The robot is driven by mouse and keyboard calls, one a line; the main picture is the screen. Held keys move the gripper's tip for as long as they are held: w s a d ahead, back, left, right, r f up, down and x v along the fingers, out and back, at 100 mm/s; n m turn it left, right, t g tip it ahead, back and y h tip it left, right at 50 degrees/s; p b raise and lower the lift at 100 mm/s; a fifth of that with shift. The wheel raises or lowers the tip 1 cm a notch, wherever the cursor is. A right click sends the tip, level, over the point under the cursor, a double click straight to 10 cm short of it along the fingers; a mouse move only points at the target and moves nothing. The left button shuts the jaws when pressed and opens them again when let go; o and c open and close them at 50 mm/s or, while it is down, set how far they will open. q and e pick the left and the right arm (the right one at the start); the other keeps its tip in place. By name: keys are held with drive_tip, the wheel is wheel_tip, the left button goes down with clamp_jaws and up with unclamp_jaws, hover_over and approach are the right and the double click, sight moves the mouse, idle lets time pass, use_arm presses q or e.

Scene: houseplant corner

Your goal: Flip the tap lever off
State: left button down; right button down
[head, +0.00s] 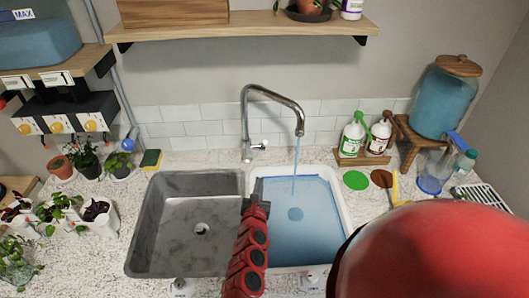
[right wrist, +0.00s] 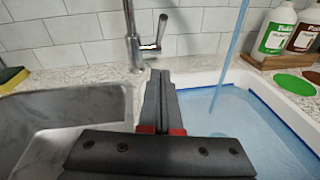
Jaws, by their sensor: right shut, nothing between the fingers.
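The chrome tap (head: 246,115) stands behind the two sinks, its spout arched to the right. A stream of water (head: 296,160) runs from it into the right basin. The small tap lever (head: 260,146) sticks out to the right of the tap body, low down. In the right wrist view the lever (right wrist: 162,28) angles upward beside the tap body (right wrist: 133,35). My right gripper (head: 259,184) is shut and empty over the divider between the sinks. Its fingertips (right wrist: 160,76) are in front of and below the lever, seemingly apart from it. My left gripper is out of view.
The left sink (head: 150,215) is empty; the right basin (head: 340,195) holds blue water. Bottles (head: 352,137) stand on a wooden tray at right, near a water dispenser (head: 442,100). A sponge (head: 151,159) and potted plants (head: 86,160) are at left. A shelf (head: 240,27) hangs above.

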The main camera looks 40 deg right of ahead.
drive_tip(key=shift+s+r, duration=0.1)
drive_tip(key=shift+a, duration=0.1)
drive_tip(key=p, duration=0.2)
approach(264, 146)
wheel_tip(264, 146, down, 2)
drive_tip(key=w+d, duration=0.1)
drive_tip(key=w, duration=0.1)
drive_tip(key=shift+w+d+r+p, duration=0.65)
drive_tip(key=shift+d+r+p, duration=0.1)
drive_tip(key=shift+r+p, duration=0.15)
drive_tip(key=shift+w+d+r, duration=0.15)
drive_tip(key=shift+w+d, duration=0.1)
drive_tip(key=shift+d, duration=0.1)
